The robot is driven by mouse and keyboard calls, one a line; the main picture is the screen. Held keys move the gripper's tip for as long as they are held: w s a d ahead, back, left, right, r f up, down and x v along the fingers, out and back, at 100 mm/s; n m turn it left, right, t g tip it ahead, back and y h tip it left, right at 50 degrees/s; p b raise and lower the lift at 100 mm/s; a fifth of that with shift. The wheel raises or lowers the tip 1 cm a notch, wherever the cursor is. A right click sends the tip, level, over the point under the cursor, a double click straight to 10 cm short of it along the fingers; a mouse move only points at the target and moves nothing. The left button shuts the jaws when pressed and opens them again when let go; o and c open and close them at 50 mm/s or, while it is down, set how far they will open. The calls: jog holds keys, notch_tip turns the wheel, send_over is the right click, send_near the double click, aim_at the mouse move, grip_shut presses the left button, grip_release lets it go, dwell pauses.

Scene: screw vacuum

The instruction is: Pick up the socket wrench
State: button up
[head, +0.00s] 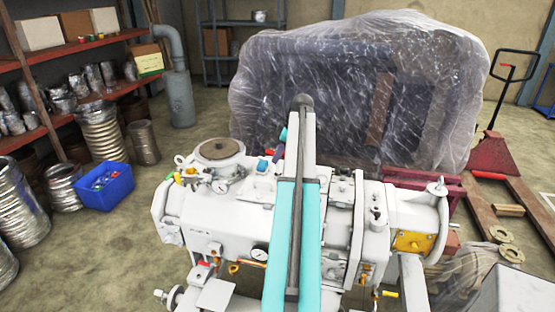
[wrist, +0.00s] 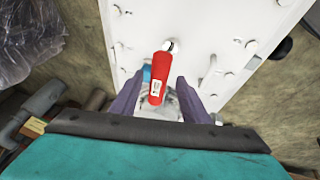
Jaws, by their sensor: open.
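A red handle (wrist: 158,82) with a shiny metal end (wrist: 170,46) shows in the wrist view above a white metal surface. It looks like the handle of the socket wrench, but its full shape is not visible. My gripper (wrist: 160,78) is open, with one dark finger on each side of the red handle and a visible gap to each. I cannot tell how far the handle is below the fingertips. In the head view a small red item (head: 278,152) shows left of my arm, on the white machine (head: 235,193). My gripper is hidden there by my arm.
A small blue item (wrist: 147,73) is just left of the red handle. Knobs and bolts stick out of the white surface. A plastic-wrapped load (head: 360,85) stands behind the machine. A blue bin (head: 104,190) and metal shelves are at left; a red pallet jack (head: 492,155) is at right.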

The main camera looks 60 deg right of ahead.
aim_at(278, 165)
jog(key=shift+w+f, duration=0.1)
jog(key=shift+f, duration=0.1)
dwell(0.3)
jog(key=shift+p+x, duration=1.15)
jog(key=shift+x, duration=1.35)
jog(key=shift+d, duration=0.1)
grip_shut()
